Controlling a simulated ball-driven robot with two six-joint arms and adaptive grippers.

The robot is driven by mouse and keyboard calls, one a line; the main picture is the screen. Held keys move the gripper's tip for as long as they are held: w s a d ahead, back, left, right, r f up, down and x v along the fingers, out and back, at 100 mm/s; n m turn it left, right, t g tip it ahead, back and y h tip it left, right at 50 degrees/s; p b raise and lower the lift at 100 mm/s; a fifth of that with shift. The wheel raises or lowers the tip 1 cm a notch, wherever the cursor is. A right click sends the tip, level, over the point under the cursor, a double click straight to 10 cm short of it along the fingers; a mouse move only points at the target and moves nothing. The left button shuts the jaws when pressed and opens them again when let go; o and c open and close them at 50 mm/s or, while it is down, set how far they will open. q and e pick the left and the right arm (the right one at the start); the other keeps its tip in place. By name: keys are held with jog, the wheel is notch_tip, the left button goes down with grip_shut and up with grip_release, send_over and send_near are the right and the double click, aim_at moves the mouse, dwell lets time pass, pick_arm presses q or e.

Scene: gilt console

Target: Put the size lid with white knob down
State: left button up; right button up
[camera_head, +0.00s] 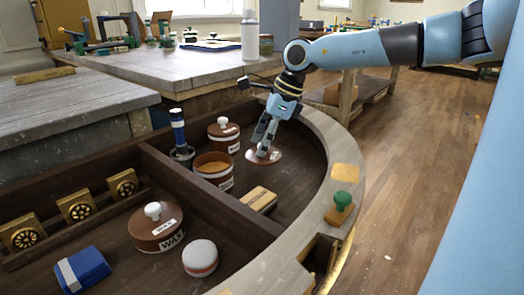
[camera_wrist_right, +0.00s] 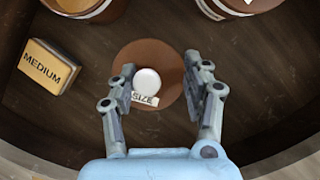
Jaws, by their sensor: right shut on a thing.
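The size lid (camera_wrist_right: 168,60) is a brown disc with a round white knob (camera_wrist_right: 147,82) and a white label reading SIZE, seen in the right wrist view. In the head view the lid (camera_head: 277,156) shows under my right gripper (camera_head: 264,148), inside the far compartment of the curved console. My right gripper (camera_wrist_right: 161,84) points down with its fingers on either side of the knob, shut on the lid. The lid lies flat, at or close above the dark compartment floor; I cannot tell if it touches. My left gripper is not in view.
An open brown jar (camera_head: 225,184) stands left of the lid, with a lidded jar (camera_head: 224,138) behind it. A yellow MEDIUM block (camera_head: 259,199) lies nearby. A divider (camera_head: 205,186) separates the WAX jar (camera_head: 156,229). A green-knobbed stamp (camera_head: 341,207) sits on the rim.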

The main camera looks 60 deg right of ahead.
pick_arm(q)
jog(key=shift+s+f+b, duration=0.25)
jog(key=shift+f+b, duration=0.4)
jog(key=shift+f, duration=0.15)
pick_arm(e)
jog(key=shift+w+f, duration=0.1)
jog(key=shift+f, duration=1.85)
jog(key=shift+f, duration=0.15)
jog(key=o, duration=1)
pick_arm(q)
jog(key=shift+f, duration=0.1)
pick_arm(e)
jog(key=p+v, duration=0.9)
jog(key=v, duration=0.2)
jog(key=shift+w+a, duration=0.1)
pick_arm(q)
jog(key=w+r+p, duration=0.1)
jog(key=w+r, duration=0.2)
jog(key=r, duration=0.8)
jog(key=shift+p, duration=0.4)
pick_arm(e)
jog(key=shift+s+r, duration=0.25)
jog(key=shift+r, duration=0.4)
